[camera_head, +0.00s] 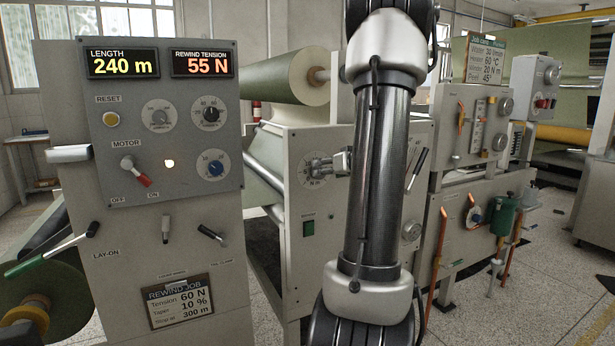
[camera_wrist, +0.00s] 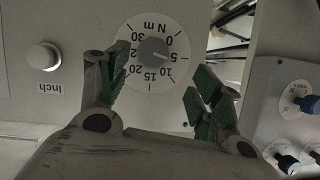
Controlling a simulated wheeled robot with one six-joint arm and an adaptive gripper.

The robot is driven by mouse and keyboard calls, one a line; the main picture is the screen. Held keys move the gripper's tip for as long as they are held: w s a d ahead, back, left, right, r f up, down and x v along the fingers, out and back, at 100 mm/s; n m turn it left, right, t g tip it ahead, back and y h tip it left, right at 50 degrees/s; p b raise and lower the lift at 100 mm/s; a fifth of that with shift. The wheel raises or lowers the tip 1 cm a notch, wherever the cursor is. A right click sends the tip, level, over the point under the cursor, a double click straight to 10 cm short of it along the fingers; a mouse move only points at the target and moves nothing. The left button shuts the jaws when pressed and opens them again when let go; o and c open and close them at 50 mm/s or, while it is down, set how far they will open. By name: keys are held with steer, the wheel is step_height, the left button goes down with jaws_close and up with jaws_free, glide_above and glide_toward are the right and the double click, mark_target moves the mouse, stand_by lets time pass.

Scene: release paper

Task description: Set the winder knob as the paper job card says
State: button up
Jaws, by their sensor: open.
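A paper job card (camera_head: 181,300) on the near control panel (camera_head: 225,100) reads Rewind Job, tension 60 N, taper 10 %, and 300 m on its last line. The panel's displays read length 240 m and rewind tension 55 N (camera_head: 203,64). The panel has a grey knob (camera_head: 160,116), a black knob (camera_head: 210,114) and a blue knob (camera_head: 209,163); their scales are too small to read. My gripper (camera_head: 331,164) is open and empty in front of an N m dial on the machine behind. In the wrist view, the dial's grey knob (camera_wrist: 152,50) shows beyond my fingers (camera_wrist: 160,82), upside down.
Levers (camera_head: 165,229) and a red-tipped motor switch (camera_head: 136,171) stick out of the near panel. A paper roll (camera_head: 290,77) is behind it. Another card (camera_head: 485,60) hangs at the back right. An Inch button (camera_wrist: 43,56) is beside the dial in the wrist view.

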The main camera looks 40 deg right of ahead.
steer(key=shift+n, duration=0.5)
steer(key=x, duration=0.5)
steer(key=d+x, duration=0.1)
steer(key=x, duration=0.2)
steer(key=shift+s+f, duration=0.25)
steer(key=shift+f, duration=0.05)
steer(key=c, duration=1)
